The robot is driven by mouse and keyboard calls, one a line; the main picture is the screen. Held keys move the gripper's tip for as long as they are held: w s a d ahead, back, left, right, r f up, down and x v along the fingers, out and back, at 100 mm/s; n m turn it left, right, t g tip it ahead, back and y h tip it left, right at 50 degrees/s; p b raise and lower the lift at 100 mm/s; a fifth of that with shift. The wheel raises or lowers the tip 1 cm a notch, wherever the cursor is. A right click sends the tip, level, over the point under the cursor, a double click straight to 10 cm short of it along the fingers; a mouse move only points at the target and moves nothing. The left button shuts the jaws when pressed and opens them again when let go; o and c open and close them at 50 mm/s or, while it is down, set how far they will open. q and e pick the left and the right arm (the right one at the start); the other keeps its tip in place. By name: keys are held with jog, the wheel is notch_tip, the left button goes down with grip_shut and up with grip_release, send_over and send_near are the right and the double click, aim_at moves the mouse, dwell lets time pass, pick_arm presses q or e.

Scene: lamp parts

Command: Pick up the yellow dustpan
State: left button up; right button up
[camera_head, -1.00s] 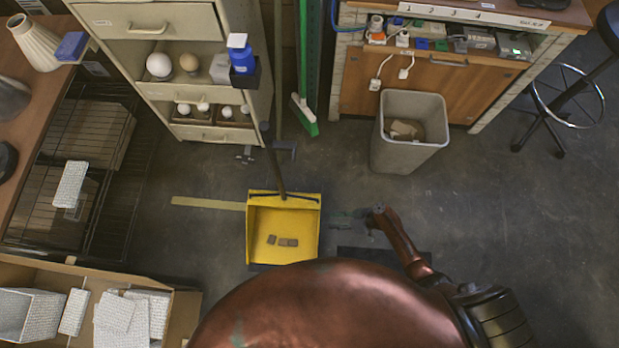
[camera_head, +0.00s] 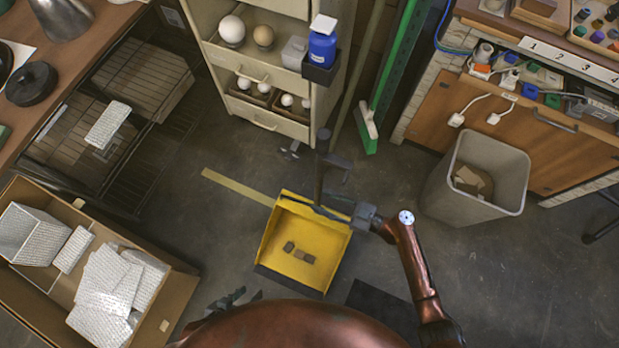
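My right gripper (camera_head: 350,212) is at the pan's back right corner, just right of the handle's foot. Its fingers blend with the dark bar there, so I cannot tell whether they touch or grip anything. My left gripper (camera_head: 232,301) shows only as a dark shape beside my body, below left of the pan, mostly hidden.
A grey bin (camera_head: 474,180) stands right of the dustpan. A green broom (camera_head: 367,130) leans behind it, near a drawer cabinet (camera_head: 262,120). A cardboard box (camera_head: 160,318) with white pieces lies at lower left. Floor between box and dustpan is clear.

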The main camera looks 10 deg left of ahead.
jog(key=shift+x, duration=0.95)
grip_shut()
jog(key=shift+w+r, duration=0.1)
jog(key=shift+r, duration=0.1)
